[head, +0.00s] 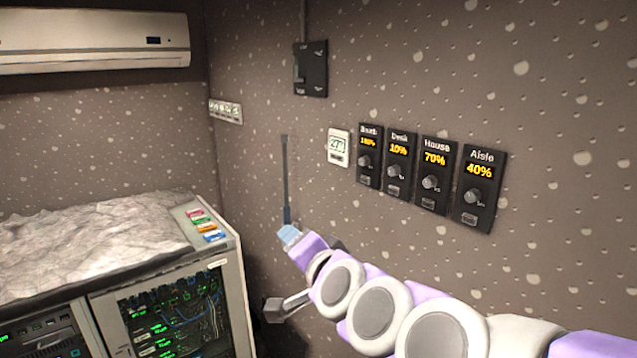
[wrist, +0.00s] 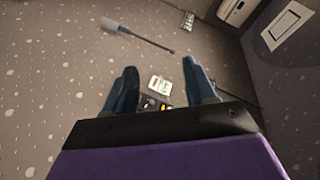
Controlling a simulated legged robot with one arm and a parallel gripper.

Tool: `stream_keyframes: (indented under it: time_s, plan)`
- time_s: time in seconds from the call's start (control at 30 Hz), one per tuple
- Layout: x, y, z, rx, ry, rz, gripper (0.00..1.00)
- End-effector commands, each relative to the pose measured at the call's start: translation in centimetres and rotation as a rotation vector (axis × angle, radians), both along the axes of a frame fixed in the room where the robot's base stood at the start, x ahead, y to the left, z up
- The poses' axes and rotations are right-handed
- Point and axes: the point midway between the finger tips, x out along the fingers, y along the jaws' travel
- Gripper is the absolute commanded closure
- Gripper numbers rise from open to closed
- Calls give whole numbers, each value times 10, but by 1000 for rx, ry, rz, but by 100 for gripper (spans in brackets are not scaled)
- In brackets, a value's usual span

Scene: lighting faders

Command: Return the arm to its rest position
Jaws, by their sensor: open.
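My arm, purple and white, reaches from the lower right corner of the head view up and left along the wall. My gripper (head: 289,235) is at its far end, left of and below the row of faders, clear of them. In the wrist view my gripper (wrist: 160,66) has its two dark blue fingers spread apart, with nothing between them. Part of the gripper is hard to make out in the head view.
On the wall are the Desk (head: 399,165), House (head: 434,175) and Aisle (head: 479,188) panels, a leftmost panel (head: 369,155), a small white display (head: 339,147) and a black switch box (head: 310,68). A rack cabinet (head: 240,285) stands at lower left. An air conditioner (head: 95,42) hangs above.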

Motion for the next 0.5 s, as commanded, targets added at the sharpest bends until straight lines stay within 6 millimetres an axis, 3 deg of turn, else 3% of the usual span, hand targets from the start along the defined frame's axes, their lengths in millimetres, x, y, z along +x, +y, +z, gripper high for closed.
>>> stream_keyframes:
  time_s: [0.17,0.27,0.4,0.5]
  plan:
    - [-57,-6,-77,-293,188,183,45]
    - [-97,-24,-122,-450,324,272,45]
    - [-160,-63,-179,-640,546,379,45]
    - [-210,-97,-210,-751,720,444,45]
